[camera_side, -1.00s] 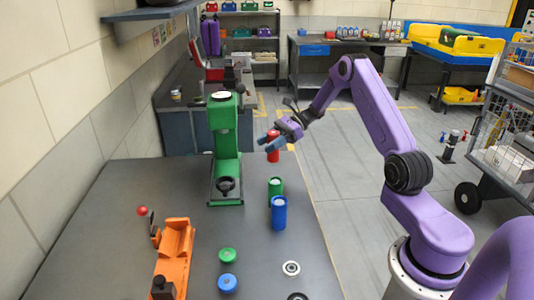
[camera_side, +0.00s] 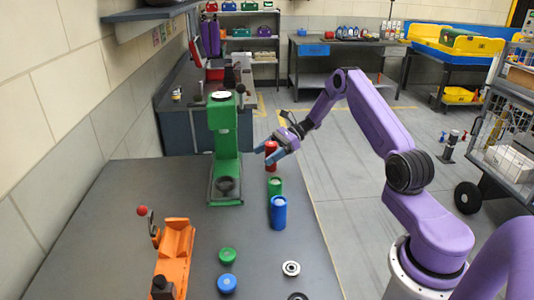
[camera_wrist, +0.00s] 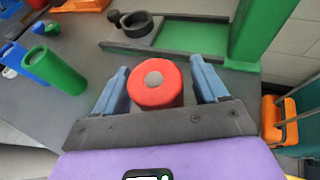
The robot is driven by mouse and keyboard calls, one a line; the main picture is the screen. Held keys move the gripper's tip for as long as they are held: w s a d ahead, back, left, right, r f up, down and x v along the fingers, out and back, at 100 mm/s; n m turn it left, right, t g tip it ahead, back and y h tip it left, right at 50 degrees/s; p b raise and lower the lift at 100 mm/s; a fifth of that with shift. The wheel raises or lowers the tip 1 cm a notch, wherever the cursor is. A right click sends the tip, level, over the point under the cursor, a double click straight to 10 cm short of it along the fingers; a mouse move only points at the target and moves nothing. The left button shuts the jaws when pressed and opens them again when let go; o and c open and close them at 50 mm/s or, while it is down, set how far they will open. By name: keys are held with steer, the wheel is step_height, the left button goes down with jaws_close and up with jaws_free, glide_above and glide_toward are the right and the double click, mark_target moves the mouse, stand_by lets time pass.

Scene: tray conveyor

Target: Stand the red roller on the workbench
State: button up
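The red roller (camera_side: 271,156) is upright near the far end of the grey workbench (camera_side: 120,215), behind the green and blue rollers. Its base appears to rest on the bench. My gripper (camera_side: 276,153) is around its upper part, coming in from the right. In the wrist view the red roller (camera_wrist: 155,82), with a grey centre on its end, sits between my two blue fingers (camera_wrist: 160,85). A gap shows at its right side, and the left finger is very close to it. The fingers look open.
A green roller (camera_side: 275,187) and a blue roller (camera_side: 279,213) stand close in front. A green press (camera_side: 224,140) stands to the left. An orange fixture (camera_side: 174,255), green and blue discs (camera_side: 228,255) and a ring (camera_side: 291,268) lie nearer. The bench's right edge is close.

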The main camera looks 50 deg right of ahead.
steer(key=shift+r, duration=0.15)
steer(key=shift+s+d+r, duration=0.1)
steer(key=shift+d, duration=0.15)
steer(key=v, duration=1.1)
steer(key=shift+d, duration=0.2)
steer(key=shift+s, duration=0.1)
